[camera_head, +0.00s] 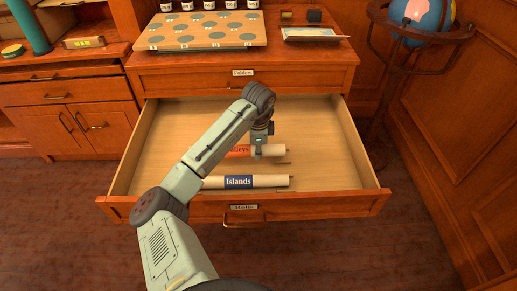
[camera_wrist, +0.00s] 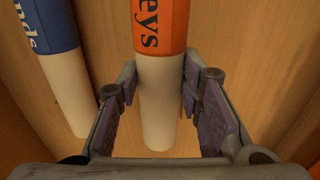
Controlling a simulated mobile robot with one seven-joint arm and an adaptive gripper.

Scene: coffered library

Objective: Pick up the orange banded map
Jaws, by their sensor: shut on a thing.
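A blue banded map labelled "Islands" (camera_head: 272,181) lies nearer the drawer front, and also shows beside the fingers in the wrist view (camera_wrist: 62,85). The drawer (camera_head: 310,207) has free floor at the back and right. A globe stand (camera_head: 385,70) stands right.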

